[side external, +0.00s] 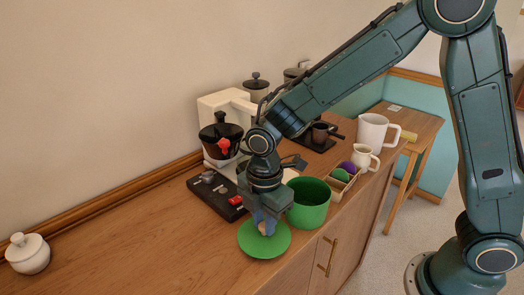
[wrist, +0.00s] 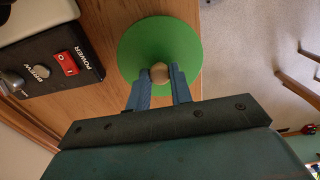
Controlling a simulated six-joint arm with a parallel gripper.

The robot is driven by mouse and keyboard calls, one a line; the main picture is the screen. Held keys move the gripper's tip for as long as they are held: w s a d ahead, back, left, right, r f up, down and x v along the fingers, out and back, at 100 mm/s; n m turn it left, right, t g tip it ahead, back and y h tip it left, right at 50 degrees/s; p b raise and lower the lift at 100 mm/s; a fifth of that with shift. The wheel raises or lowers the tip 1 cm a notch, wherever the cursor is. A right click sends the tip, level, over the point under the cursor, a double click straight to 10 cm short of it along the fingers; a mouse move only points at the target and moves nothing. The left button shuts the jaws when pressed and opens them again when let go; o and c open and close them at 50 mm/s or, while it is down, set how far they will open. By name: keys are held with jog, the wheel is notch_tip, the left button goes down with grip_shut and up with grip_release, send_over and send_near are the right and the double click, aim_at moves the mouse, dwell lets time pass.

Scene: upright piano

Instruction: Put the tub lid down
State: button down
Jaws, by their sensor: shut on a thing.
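The tub lid (side external: 250,243) is a flat green disc with a round wooden knob. My gripper (side external: 265,226) points down over it, with blue fingers shut on the knob. In the wrist view the lid (wrist: 160,42) shows whole, with its knob (wrist: 159,73) between my fingertips (wrist: 159,76). The lid is at or just above the wooden top, near its front edge; I cannot tell whether it touches. The green tub (side external: 312,204) stands open just right of the lid.
A black switch box (side external: 222,195) with red switches is behind the lid, below a coffee maker (side external: 220,140). A tray with coloured balls (side external: 341,175), a cream jug (side external: 363,158) and a white pitcher (side external: 376,132) stand beyond the tub.

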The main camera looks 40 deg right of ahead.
aim_at(264, 224)
jog(key=shift+f, duration=1.2)
jog(key=shift+f, duration=0.15)
jog(key=c, duration=1.3)
grip_release()
jog(key=shift+o, duration=0.2)
notch_tip(264, 224, up, 11)
jog(key=shift+r, duration=0.7)
